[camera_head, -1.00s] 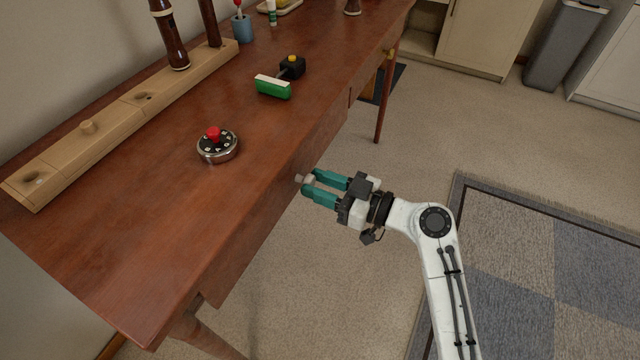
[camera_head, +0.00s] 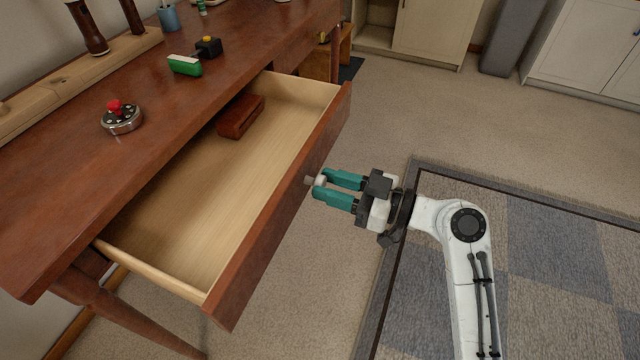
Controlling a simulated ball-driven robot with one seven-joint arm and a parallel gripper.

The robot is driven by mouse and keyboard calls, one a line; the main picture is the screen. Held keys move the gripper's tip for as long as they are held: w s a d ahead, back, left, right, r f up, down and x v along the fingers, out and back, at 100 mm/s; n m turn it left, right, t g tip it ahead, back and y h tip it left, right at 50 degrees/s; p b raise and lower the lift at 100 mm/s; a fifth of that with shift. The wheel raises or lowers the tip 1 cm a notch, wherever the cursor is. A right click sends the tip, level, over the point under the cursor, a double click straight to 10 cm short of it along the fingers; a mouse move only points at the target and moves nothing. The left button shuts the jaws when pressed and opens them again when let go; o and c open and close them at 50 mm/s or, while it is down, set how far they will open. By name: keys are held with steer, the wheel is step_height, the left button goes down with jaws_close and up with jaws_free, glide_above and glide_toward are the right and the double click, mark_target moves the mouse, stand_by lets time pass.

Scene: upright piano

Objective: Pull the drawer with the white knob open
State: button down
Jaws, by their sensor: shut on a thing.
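The drawer (camera_head: 222,196) stands pulled well out of the dark red wooden table, its pale inside showing. The white knob (camera_head: 318,181) is on the outer face of its front panel, near the middle. My gripper (camera_head: 319,188), with teal fingers, is shut on the knob, coming from the right. The fingers hide part of the knob. A reddish-brown block (camera_head: 240,117) lies in the far part of the drawer.
On the table top (camera_head: 75,165) are a round metal timer-like thing with a red knob (camera_head: 121,118), a green and white block (camera_head: 184,66) and a black block with a yellow top (camera_head: 208,47). A wooden stand is at left. Open carpet lies to the right.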

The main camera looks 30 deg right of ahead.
steer(key=shift+v, duration=1.05)
steer(key=c, duration=0.8)
jaws_free()
steer(key=shift+w, duration=0.1)
steer(key=shift+o, duration=0.2)
steer(key=p+v, duration=0.1)
steer(key=v, duration=0.9)
steer(key=shift+s+d, duration=0.2)
steer(key=shift+s, duration=0.15)
